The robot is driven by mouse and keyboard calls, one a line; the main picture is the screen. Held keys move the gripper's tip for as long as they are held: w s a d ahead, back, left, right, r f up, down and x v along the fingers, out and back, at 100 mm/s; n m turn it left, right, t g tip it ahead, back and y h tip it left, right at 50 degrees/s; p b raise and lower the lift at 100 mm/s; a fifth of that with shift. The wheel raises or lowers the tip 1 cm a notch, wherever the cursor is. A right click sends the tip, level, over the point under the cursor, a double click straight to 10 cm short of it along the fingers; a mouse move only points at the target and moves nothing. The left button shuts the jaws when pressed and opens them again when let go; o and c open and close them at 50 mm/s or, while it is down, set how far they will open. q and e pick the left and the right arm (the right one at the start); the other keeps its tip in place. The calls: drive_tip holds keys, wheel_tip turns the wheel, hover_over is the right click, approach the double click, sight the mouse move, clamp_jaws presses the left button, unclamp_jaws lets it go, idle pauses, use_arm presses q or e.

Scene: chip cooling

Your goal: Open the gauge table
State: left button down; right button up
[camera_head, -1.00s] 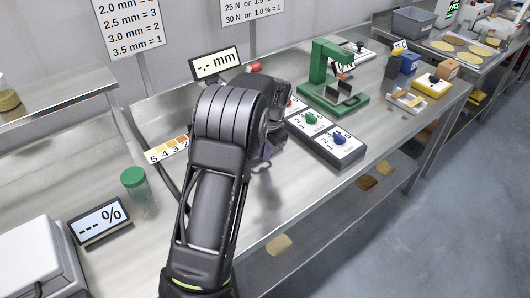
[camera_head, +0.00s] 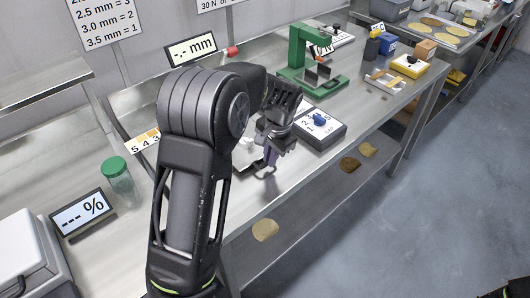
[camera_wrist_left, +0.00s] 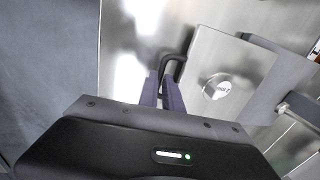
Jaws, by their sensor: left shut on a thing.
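The gauge's display (camera_head: 190,50) reads "-.- mm" at the back of the bench. The gauge table is a flat grey plate with a round metal disc, seen in the left wrist view (camera_wrist_left: 228,65). A black loop handle (camera_wrist_left: 174,68) stands at its edge. My left gripper (camera_head: 270,157) is low over the bench near its front edge. In the left wrist view its purple fingers (camera_wrist_left: 163,92) are shut on the handle. In the head view my left arm hides most of the gauge.
A box with a blue knob (camera_head: 320,121) and a green press (camera_head: 312,65) stand to the right of my left gripper. A green-lidded jar (camera_head: 117,180) and a "%" display (camera_head: 82,212) stand on the left. Chips lie on the lower shelf (camera_head: 265,230).

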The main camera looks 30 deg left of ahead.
use_arm(q)
drive_tip(key=c, duration=1.5)
unclamp_jaws()
drive_tip(key=r, duration=0.5)
drive_tip(key=d+r+b, duration=0.1)
drive_tip(key=r, duration=0.1)
drive_tip(key=shift+s+d+r, duration=0.1)
drive_tip(key=shift+s+r, duration=0.05)
drive_tip(key=shift+r, duration=0.15)
